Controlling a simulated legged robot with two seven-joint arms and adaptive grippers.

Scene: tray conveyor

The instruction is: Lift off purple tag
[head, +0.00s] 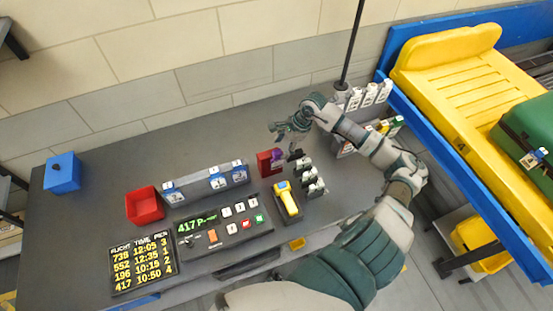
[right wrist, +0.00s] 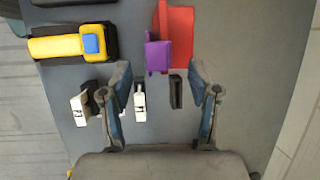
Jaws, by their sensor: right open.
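The purple tag (right wrist: 158,56) sits against the front of a red holder (right wrist: 180,28) in the right wrist view. In the head view, the purple tag (head: 277,156) shows as a small patch at the right side of the red holder (head: 265,163). My right gripper (head: 282,130) is open and empty above the desk, just behind and above the tag. In the right wrist view its spread fingertips (right wrist: 159,72) lie to either side of the tag's near end. I cannot tell the exact height gap. My left gripper is in neither view.
White tags in black stands (head: 311,177) and a yellow scanner (head: 287,201) stand close to the tag. A control panel (head: 222,227), red bin (head: 143,204) and blue box (head: 62,174) lie further left. A yellow tray (head: 440,75) sits on the conveyor at right.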

